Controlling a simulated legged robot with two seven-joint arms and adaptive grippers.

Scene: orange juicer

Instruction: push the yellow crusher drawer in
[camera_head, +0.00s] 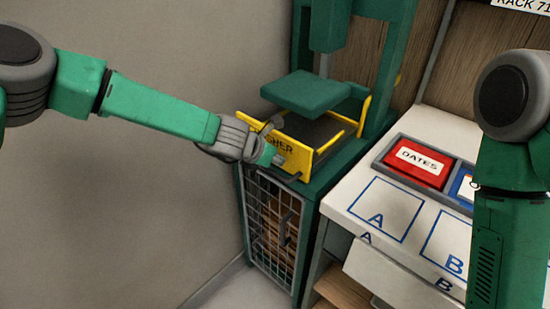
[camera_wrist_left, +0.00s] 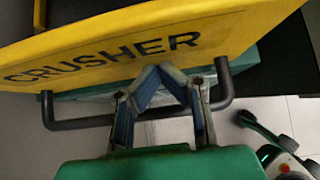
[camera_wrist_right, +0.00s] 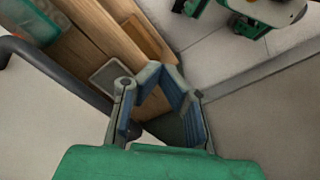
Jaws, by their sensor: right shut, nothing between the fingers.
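The yellow crusher drawer (camera_head: 303,163) sits in the green press under the raised green press block (camera_head: 306,92), its front standing out toward me. Its front, lettered CRUSHER, also fills the upper left wrist view (camera_wrist_left: 210,22). The drawer has a dark bar handle (camera_wrist_left: 80,123). My left gripper (camera_head: 274,157) is at the drawer front; its fingertips meet close to the yellow panel in the left wrist view (camera_wrist_left: 160,70). The handle crosses behind the fingers; contact is unclear. My right gripper (camera_wrist_right: 166,72) is shut and empty, away from the drawer; its fingers are outside the head view.
A mesh-door cabinet (camera_head: 268,225) stands below the drawer. To the right is a white counter (camera_head: 345,198) with a red DATES box (camera_head: 416,163) in a grey tray and squares marked A and B. A bare wall (camera_head: 140,220) is at left.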

